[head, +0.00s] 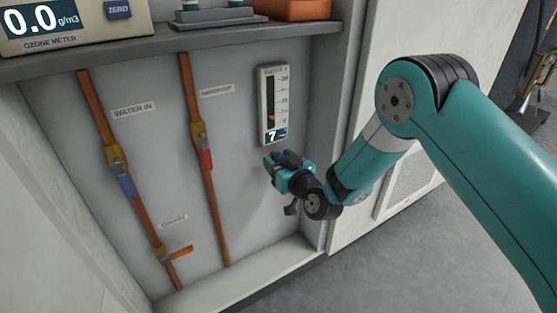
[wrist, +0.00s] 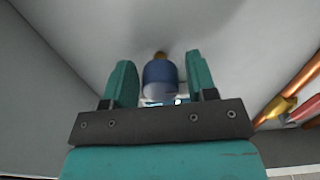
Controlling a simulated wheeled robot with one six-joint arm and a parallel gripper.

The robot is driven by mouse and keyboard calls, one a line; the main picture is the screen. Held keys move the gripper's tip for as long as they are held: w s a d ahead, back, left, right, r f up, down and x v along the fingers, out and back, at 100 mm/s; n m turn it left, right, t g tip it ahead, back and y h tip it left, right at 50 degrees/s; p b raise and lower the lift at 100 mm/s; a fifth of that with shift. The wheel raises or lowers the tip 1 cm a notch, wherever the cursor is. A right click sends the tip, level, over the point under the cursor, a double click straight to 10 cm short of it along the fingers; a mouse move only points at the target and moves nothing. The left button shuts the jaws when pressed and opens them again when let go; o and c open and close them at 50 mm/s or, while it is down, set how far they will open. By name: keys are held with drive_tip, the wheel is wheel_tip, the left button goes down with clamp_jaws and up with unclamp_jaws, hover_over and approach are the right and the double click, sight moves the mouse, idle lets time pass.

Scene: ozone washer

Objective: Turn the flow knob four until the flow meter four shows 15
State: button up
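The flow meter (head: 272,104) is a white upright gauge on the back panel in the head view. Its small display reads 7, and an orange marker sits low on its scale. My gripper (head: 284,160) is just below the meter, close to the panel. In the wrist view the blue flow knob (wrist: 160,76) sits between the two teal fingers of my gripper (wrist: 161,78). The fingers are spread, with a narrow gap visible on each side of the knob. In the head view the knob is mostly hidden by the gripper.
Two copper pipes with valves, a left pipe (head: 98,118) and a middle pipe (head: 191,90), run down the panel left of my gripper. A shelf (head: 180,42) above holds an ozone meter (head: 70,25) reading 0.0. The cabinet's right side wall (head: 345,100) is close to my arm.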

drive_tip(key=c, duration=0.7)
drive_tip(key=shift+o, duration=0.2)
drive_tip(key=shift+m, duration=0.4)
drive_tip(key=m+p, duration=0.3)
drive_tip(key=m, duration=0.2)
drive_tip(key=shift+r+m, duration=0.15)
drive_tip(key=shift+m, duration=0.15)
drive_tip(key=m+p, duration=0.3)
drive_tip(key=m, duration=0.2)
drive_tip(key=shift+a+m, duration=0.1)
drive_tip(key=shift+m, duration=0.3)
drive_tip(key=o, duration=0.9)
